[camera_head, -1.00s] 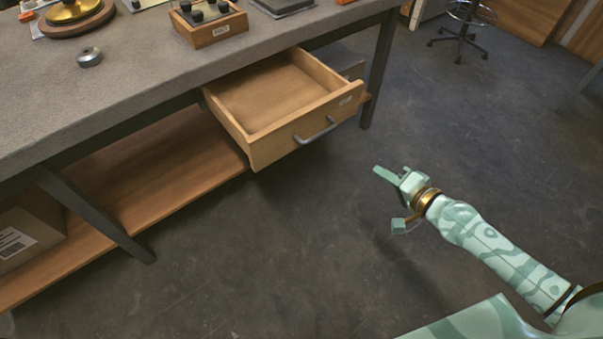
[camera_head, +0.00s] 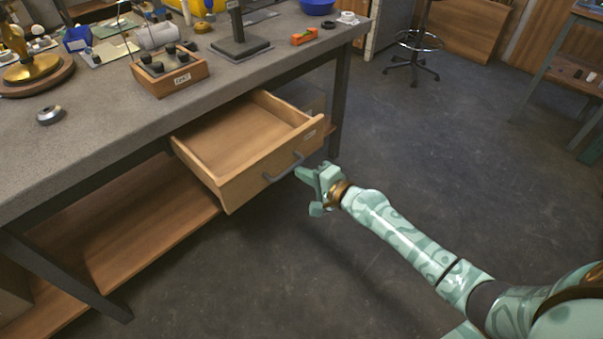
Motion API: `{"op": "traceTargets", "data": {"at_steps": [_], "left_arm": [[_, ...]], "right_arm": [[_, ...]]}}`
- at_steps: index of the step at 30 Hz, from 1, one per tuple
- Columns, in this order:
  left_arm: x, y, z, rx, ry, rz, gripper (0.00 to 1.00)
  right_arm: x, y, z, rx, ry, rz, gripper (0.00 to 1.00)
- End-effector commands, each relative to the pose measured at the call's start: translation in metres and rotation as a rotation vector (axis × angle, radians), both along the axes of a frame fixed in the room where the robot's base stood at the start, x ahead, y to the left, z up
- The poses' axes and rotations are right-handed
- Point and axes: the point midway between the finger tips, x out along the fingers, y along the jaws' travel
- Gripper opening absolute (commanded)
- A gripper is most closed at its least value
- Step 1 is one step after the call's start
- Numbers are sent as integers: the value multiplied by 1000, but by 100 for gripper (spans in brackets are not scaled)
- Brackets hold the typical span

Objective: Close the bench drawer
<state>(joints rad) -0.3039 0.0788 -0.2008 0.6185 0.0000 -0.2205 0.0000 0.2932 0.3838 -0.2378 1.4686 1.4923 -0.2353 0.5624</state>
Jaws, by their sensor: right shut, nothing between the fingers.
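The wooden bench drawer (camera_head: 240,190) is pulled well out from under the grey workbench (camera_head: 120,125). Its inside looks empty. A dark bar handle (camera_head: 285,168) is on its front panel. My right gripper (camera_head: 303,174) is shut and empty. Its tip is close in front of the drawer front, near the right end of the handle. I cannot tell whether it touches the handle. My left gripper is not in view.
On the bench are a wooden box with dark knobs (camera_head: 170,82), a small metal ring (camera_head: 50,115), a dark stand base (camera_head: 240,48) and an orange tool (camera_head: 304,36). A wheeled stool (camera_head: 415,42) stands behind. The floor in front is clear.

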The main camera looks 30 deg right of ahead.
Motion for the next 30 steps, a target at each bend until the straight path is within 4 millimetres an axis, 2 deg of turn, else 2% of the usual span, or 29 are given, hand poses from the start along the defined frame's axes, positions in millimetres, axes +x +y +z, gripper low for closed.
{"op": "traceTargets", "data": {"at_steps": [3,16,20,26,30], "left_arm": [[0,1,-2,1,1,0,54],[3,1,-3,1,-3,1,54],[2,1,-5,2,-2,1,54],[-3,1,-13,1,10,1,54],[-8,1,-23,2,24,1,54]], "right_arm": [[7,2,-2,0,1,0,0],[10,4,-2,-1,0,0,0],[17,6,-3,-1,0,0,0],[51,19,-4,1,-1,1,0],[87,32,-6,1,0,1,0]]}}
